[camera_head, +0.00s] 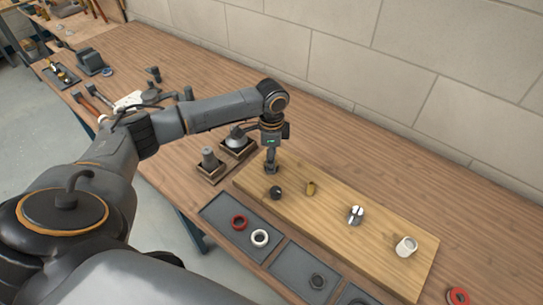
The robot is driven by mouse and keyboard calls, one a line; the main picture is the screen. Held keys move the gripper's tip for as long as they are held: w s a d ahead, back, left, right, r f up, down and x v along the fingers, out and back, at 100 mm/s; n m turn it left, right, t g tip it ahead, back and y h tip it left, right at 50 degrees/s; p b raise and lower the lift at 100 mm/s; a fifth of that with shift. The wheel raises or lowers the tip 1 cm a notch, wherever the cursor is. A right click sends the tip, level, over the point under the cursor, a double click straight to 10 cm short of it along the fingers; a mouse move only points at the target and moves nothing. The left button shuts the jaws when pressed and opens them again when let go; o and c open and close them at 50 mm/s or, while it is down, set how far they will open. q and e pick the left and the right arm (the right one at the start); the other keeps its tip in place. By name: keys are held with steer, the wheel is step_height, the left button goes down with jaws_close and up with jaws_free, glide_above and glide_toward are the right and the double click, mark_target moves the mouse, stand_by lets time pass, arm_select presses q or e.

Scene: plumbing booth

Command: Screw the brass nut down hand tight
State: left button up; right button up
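A small brass-coloured piece (310,188), which looks like the brass nut, stands on the light wooden board (330,220). It is too small to tell its threads or how far down it sits. My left gripper (271,168) points down at the board's far left end, to the left of the brass piece and apart from it. Its fingertips are close together over a dark spot on the board. I cannot tell whether they hold something. My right gripper is not in view.
On the board are a dark round fitting (277,193), a silver fitting (356,215) and a white cylinder (406,247). Grey trays (218,209) with rings lie in front. Two small wooden boxes (210,177) stand left. The bench behind the board is clear.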

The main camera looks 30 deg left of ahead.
arm_select(q)
steer(key=c, duration=1.2)
steer(key=shift+c, duration=0.3)
steer(key=shift+m+p, duration=0.55)
steer(key=shift+m, duration=0.65)
steer(key=m+p, duration=0.1)
steer(key=m, duration=0.3)
steer(key=shift+f+m, duration=0.1)
steer(key=shift+m, duration=0.8)
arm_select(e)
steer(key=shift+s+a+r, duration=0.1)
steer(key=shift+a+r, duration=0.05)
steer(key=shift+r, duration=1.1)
